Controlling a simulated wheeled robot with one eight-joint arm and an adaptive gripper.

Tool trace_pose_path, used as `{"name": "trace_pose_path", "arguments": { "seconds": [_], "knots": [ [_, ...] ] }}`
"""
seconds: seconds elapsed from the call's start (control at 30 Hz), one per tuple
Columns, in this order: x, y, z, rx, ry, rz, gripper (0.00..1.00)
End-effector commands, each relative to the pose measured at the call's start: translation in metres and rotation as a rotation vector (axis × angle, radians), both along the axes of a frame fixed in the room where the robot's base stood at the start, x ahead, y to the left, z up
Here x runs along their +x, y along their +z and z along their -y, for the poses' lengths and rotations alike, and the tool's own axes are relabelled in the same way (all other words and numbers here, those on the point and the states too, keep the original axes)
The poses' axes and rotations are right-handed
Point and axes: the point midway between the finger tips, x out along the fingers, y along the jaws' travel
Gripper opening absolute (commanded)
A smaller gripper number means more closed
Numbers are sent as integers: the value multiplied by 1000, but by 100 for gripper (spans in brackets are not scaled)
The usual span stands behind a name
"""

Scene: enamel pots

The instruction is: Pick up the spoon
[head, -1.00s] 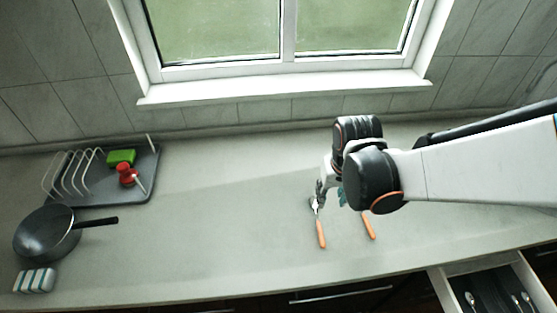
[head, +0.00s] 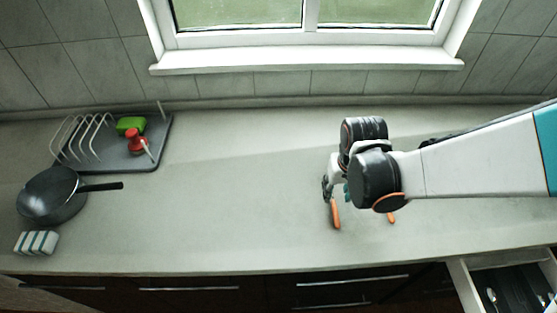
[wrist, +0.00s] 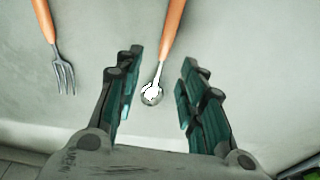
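The spoon has an orange handle (wrist: 173,27) and a small shiny metal bowl. It lies on the counter, and its bowl shows between my fingers in the wrist view. In the head view its orange handle (head: 335,214) shows just in front of my gripper (head: 328,190), which hides the bowl. My gripper (wrist: 157,88) is open, with one teal-padded finger on each side of the spoon and visible gaps to it. How high the fingertips are above the counter is hard to tell.
A fork (wrist: 62,68) with an orange handle lies left of the spoon in the wrist view. A dark pan (head: 50,197), a dish rack (head: 108,160) and a striped sponge (head: 37,243) are far left. An open drawer (head: 500,280) is front right. The middle counter is clear.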

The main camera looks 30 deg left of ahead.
Motion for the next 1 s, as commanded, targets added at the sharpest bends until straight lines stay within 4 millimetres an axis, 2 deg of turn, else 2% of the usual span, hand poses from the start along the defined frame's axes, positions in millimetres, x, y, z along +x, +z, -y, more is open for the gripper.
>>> {"name": "trace_pose_path", "arguments": {
  "seconds": [0.03, 0.2, 0.47, 0.5, 0.63, 0.67, 1.0],
  "knots": [
    [1, -13, -3, 0, 2, 0, 37],
    [4, -34, -5, 0, 1, 0, 37],
    [4, -35, -5, 0, 0, 0, 37],
    [4, -35, -5, 0, 0, 0, 32],
    [4, -35, -5, 0, 0, 0, 3],
    [4, -35, -5, 0, 0, 0, 0],
    [4, -35, -5, 0, 0, 0, 0]
  ]
}}
